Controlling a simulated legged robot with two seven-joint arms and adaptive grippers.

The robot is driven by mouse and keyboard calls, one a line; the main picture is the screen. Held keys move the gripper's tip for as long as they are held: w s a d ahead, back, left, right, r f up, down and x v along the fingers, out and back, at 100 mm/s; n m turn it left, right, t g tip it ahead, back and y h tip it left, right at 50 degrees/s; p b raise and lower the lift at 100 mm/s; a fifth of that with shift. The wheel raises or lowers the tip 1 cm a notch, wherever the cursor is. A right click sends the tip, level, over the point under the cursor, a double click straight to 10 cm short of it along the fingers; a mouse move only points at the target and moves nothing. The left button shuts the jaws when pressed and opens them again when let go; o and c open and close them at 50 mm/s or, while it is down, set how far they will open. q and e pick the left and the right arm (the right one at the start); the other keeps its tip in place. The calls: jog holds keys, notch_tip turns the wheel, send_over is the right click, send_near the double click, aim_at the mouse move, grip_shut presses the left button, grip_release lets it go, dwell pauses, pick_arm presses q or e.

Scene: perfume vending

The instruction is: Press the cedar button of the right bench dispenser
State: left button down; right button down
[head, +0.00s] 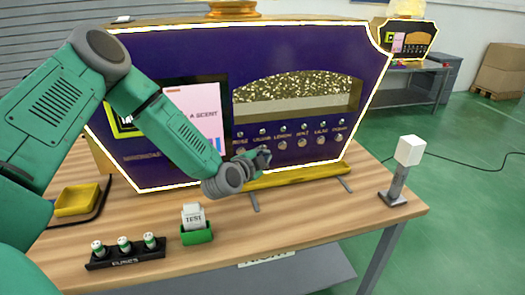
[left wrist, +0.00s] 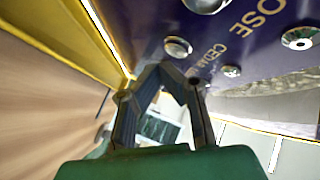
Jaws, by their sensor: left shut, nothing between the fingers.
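A large purple dispenser (head: 300,52) with a lit edge stands on the wooden bench in front of me. A row of silver buttons with scent labels runs along its lower front. My left gripper (head: 264,156) is shut and empty at the left part of this row, hiding the button there. In the left wrist view the cedar button (left wrist: 178,47), a round silver knob beside the CEDAR label (left wrist: 212,57), lies just beyond the closed fingertips (left wrist: 168,68). Whether they touch cannot be told. My right gripper is not in view.
On the bench (head: 330,213) stand a black rack (head: 126,255) of small vials, a green holder (head: 197,235) with TEST cards, a yellow tray (head: 77,200) and a white block on a stand (head: 409,150). Another dispenser (head: 407,38) stands on a far bench.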

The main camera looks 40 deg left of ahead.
pick_arm(q)
jog(key=shift+d+r, duration=0.1)
jog(key=shift+d, duration=0.1)
jog(key=shift+a, duration=0.4)
jog(key=shift+w+a, duration=0.1)
jog(key=shift+w, duration=0.1)
jog(key=shift+w+a, duration=0.1)
jog(key=shift+a, duration=0.05)
dwell(0.5)
jog(key=shift+w+a+p, duration=0.2)
jog(key=shift+w+p, duration=0.05)
jog(key=shift+p, duration=0.05)
dwell(0.4)
jog(key=shift+s+d+p, duration=0.35)
jog(key=shift+s+d, duration=0.25)
jog(key=shift+d, duration=0.05)
